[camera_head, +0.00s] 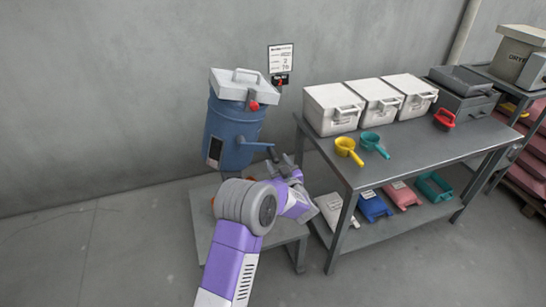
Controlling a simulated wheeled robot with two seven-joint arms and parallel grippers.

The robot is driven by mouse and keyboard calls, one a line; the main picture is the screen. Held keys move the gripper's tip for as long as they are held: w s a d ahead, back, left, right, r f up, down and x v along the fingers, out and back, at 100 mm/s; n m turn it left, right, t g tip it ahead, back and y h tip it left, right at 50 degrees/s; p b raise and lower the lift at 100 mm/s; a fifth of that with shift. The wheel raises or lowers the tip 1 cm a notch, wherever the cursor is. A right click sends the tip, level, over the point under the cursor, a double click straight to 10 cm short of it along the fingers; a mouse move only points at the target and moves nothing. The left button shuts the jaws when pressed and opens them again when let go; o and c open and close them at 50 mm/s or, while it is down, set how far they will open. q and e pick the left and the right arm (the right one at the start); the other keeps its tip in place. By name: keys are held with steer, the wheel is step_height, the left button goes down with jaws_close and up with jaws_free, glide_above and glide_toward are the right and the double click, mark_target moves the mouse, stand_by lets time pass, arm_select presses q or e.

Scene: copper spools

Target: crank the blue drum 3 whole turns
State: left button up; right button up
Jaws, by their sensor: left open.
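The blue drum (226,135) stands upright against the grey wall, on or over a low grey stand. It has a grey-white lid (232,86) with a handle and a red knob at its front edge. A blue-grey crank (257,146) sticks out from the drum's right side and bends down at its end. My left gripper (292,163) is open, just below and to the right of the crank's end. I cannot tell whether its fingers touch the crank. My purple left arm comes up from the bottom and hides part of the stand. My right gripper is not in view.
A grey table (420,150) at the right holds white lidded boxes (333,108), a yellow scoop (348,150), a teal scoop (373,144) and a red scoop (444,118). A sign (281,58) hangs behind. Floor at left is clear.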

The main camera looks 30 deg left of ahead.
mark_target(269, 148)
arm_select(q)
steer(key=shift+b+x, duration=0.45)
steer(key=shift+x, duration=2.15)
steer(key=shift+f, duration=0.1)
jaws_close()
